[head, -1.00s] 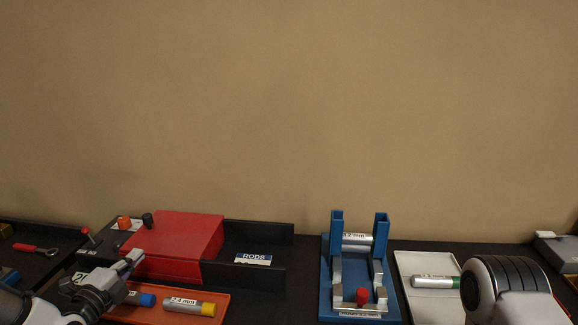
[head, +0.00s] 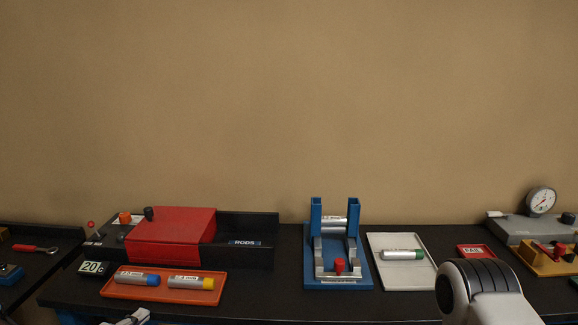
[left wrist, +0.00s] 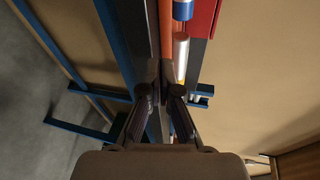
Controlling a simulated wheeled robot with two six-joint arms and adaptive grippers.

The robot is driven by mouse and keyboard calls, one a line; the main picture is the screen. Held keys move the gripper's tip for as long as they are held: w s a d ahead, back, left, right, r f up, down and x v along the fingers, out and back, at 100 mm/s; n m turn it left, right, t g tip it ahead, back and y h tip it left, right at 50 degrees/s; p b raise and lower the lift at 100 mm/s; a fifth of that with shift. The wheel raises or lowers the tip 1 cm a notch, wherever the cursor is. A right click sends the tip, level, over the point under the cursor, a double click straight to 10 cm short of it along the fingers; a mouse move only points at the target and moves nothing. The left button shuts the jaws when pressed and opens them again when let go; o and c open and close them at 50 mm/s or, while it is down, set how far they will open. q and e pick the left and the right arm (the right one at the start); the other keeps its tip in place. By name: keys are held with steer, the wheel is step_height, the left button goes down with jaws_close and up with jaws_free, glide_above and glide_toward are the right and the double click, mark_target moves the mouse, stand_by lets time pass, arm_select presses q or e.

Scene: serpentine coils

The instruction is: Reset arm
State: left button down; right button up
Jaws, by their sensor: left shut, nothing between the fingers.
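My left gripper (head: 138,315) shows only in part at the bottom edge of the head view, in front of the orange tray. In the left wrist view its two fingers (left wrist: 160,90) are together with nothing between them. A link of my right arm shows at the lower right of the head view. My right gripper is out of view.
The orange tray (head: 108,291) holds a blue-ended rod (head: 137,278) and a yellow-ended rod (head: 190,283). Behind it is a red-covered machine (head: 170,235). A blue fixture (head: 312,283) holds a rod. A pale tray (head: 405,272) holds a green-ended rod (head: 402,255). A dial gauge (head: 541,202) stands right.

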arm_select(q)
steer(key=s+d+f+n+g, duration=0.2)
steer(key=s+d+f+g, duration=0.25)
steer(key=s+f, duration=0.45)
steer(key=s+d+f+n+g, duration=0.2)
steer(key=s+d+f+g, duration=0.3)
steer(key=s+f, duration=0.4)
steer(key=s+f+n+g+y, duration=0.1)
steer(key=s+f+n+g, duration=0.1)
steer(key=s+n, duration=0.6)
steer(key=s+f+n+g+y, duration=0.2)
steer(key=s+n+g, duration=0.1)
steer(key=s+n, duration=0.5)
steer(key=shift+a+f+n, duration=0.25)
steer(key=shift+a+n, duration=0.1)
steer(key=shift+n, duration=0.55)
